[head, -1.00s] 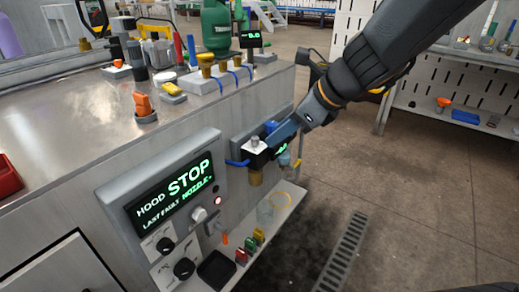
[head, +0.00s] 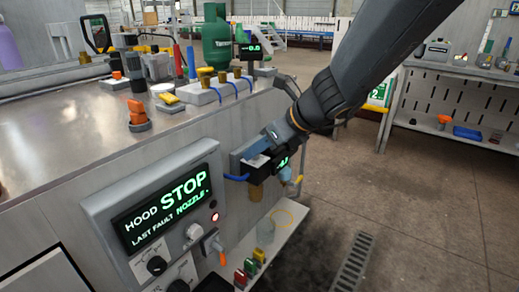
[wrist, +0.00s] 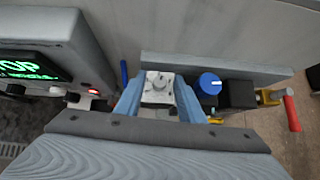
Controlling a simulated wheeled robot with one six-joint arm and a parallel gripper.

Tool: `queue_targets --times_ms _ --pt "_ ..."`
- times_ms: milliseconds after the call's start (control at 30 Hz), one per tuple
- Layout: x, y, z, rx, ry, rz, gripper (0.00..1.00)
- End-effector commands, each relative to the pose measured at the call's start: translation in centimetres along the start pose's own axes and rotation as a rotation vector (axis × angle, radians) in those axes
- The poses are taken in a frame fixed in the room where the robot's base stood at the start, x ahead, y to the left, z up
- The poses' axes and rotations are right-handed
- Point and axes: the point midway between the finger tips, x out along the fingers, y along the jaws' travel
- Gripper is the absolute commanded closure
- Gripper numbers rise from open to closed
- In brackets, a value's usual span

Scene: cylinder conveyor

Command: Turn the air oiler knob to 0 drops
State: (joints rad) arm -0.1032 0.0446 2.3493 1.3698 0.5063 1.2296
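A small silver knob (wrist: 158,80) sits on a pale square top of a unit on the side of the machine. I take it for the air oiler knob. In the head view its pale top (head: 258,161) is partly hidden by my gripper. My gripper (wrist: 158,98) is open, with one blue finger on each side of the pale top and the knob between them. I cannot tell whether either finger touches it. In the head view my gripper (head: 256,152) reaches in from the upper right.
A blue knob (wrist: 209,83) with a white mark stands close to the right finger. A red-handled valve (wrist: 291,112) is further right. The STOP panel (head: 160,205) juts out at left.

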Motion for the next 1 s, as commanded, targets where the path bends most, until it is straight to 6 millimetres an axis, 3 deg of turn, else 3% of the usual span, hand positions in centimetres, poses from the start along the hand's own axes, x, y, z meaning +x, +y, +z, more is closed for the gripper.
queue_targets --times_ms 133,333,667,1000 --pt "-0.03 -0.01 0.01 0.0 0.0 0.0 0.68" --pt "-0.04 -0.01 0.0 -0.001 0.0 0.0 1.0" --pt "-0.08 -0.14 -0.04 -0.025 0.002 0.025 1.0" --pt "-0.19 -0.48 0.09 -0.176 0.002 0.18 1.0"
